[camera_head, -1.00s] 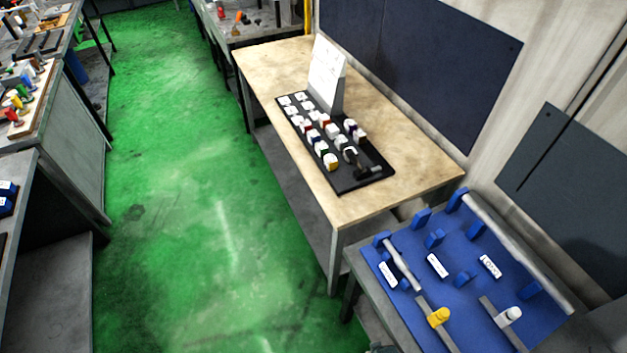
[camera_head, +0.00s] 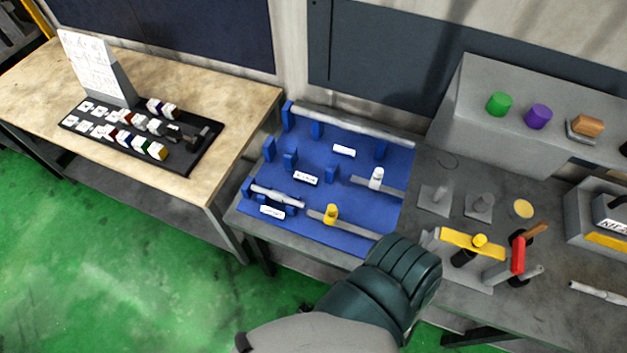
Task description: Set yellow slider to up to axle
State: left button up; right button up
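The yellow slider (camera_head: 331,214) is a small upright knob on a grey rail (camera_head: 360,231) at the front of a blue board (camera_head: 345,165). It stands near the rail's left end. A light metal axle (camera_head: 277,196) lies across blue supports to its left, with a gap between them. A white slider (camera_head: 376,178) sits on a second rail farther back. My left gripper (camera_head: 415,266), dark teal, is right of and nearer than the yellow slider, apart from it. Its back faces the camera, so its finger opening is hidden. My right gripper is out of view.
Right of the board, a grey bench (camera_head: 450,215) carries a yellow bar (camera_head: 472,245) and a red handle (camera_head: 518,255) close to my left gripper. A long metal rod (camera_head: 350,125) spans the board's back. A wooden table (camera_head: 235,120) stands left.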

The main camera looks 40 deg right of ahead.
aim_at(332, 213)
jog(key=z, duration=1.75)
jog(key=k+l, duration=0.05)
